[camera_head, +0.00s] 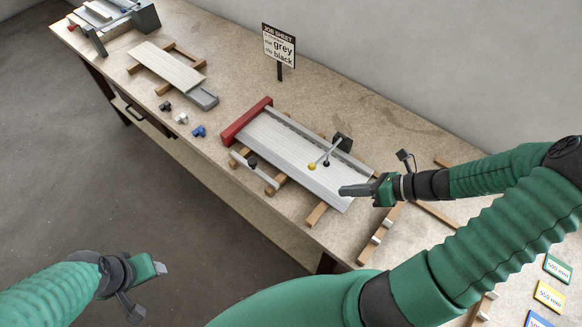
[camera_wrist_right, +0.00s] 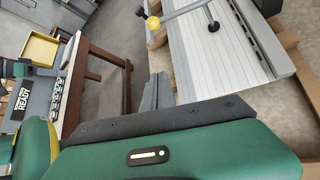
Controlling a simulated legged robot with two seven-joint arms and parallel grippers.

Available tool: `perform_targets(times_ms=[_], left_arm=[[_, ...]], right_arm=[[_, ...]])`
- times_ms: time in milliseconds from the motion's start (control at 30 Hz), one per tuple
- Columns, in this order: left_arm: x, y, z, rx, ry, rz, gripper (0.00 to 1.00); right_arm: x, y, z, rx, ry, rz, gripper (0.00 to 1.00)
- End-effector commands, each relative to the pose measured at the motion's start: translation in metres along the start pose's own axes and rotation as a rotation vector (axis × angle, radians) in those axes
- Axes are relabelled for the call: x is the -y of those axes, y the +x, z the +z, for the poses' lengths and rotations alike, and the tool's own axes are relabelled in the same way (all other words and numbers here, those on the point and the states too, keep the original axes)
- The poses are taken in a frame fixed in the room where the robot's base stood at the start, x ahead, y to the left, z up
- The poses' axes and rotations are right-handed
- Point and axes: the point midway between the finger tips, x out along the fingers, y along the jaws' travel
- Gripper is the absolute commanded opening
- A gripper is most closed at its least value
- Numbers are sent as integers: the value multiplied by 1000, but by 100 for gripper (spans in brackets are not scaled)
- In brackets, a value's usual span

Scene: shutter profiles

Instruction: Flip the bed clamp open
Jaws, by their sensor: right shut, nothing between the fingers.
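The bed clamp (camera_head: 333,150) sits at the back edge of the slatted grey panel (camera_head: 290,150). Its metal arm runs from a dark block toward the front left and ends in a yellow knob (camera_head: 311,166); a black-tipped rod (camera_head: 326,163) stands beside it. In the right wrist view, the yellow knob (camera_wrist_right: 153,22) and the black tip (camera_wrist_right: 213,26) show at the top. My right gripper (camera_head: 357,190) is shut and empty over the panel's right end, to the right of the yellow knob and apart from it. My left gripper (camera_head: 158,268) is off the bench at lower left; its jaws are unclear.
A red bar (camera_head: 247,121) closes the panel's left end, and a black-knobbed bar (camera_head: 252,163) lies along the front. Small fittings (camera_head: 181,118) and another slatted piece (camera_head: 165,67) lie further left. A job sheet sign (camera_head: 279,46) stands behind.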

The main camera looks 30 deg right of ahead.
Motion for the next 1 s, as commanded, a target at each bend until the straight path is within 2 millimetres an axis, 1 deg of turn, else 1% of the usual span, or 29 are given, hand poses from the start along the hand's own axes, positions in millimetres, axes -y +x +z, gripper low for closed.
perform_targets(times_ms=[67,167,367,467,567,667,967,1000], left_arm=[[0,0,0,0,0,0,55],[0,0,0,0,0,0,55],[0,0,0,0,0,0,55],[0,1,0,0,0,0,55],[0,1,0,0,0,0,55],[0,3,1,0,0,0,55],[0,8,2,0,0,0,55],[0,1,0,0,0,0,55]], right_arm=[[5,-5,3,42,50,-12,0],[6,-7,5,55,67,-14,0],[4,-6,5,51,62,-15,0],[5,-2,5,50,62,-12,0],[5,10,5,50,61,-9,0],[6,29,6,51,62,-8,0],[6,95,9,50,61,-7,0],[6,92,17,48,58,-14,0]])
